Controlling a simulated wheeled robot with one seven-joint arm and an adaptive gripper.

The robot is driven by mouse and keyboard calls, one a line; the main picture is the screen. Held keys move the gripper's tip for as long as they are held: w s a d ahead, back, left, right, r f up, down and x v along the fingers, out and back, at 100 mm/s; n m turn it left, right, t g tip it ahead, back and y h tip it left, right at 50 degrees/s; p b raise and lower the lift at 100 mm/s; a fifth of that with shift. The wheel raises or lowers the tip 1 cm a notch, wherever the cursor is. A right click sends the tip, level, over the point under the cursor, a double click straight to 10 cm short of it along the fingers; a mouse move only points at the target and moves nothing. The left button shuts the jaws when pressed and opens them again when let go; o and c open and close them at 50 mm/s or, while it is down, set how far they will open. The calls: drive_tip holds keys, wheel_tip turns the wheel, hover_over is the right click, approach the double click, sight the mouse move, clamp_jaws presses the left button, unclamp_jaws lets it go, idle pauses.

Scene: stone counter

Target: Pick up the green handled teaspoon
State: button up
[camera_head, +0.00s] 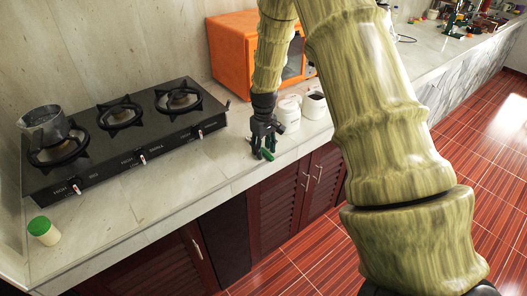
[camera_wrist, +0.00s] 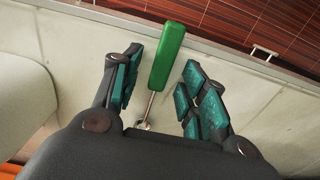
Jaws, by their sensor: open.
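The green handled teaspoon (camera_wrist: 166,58) lies on the stone counter in the wrist view, its handle toward the counter's front edge. Its metal shaft runs back toward my gripper, and the bowl end is partly hidden by the gripper body. The green handle (camera_head: 267,154) shows just beside the fingertips there.
A green-lidded jar (camera_head: 44,231) stands at the front left. Counter between jar and gripper is clear.

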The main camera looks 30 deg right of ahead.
drive_tip(key=shift+f, duration=0.1)
drive_tip(key=c, duration=0.9)
drive_tip(key=shift+c, duration=0.2)
drive_tip(key=shift+r, duration=0.2)
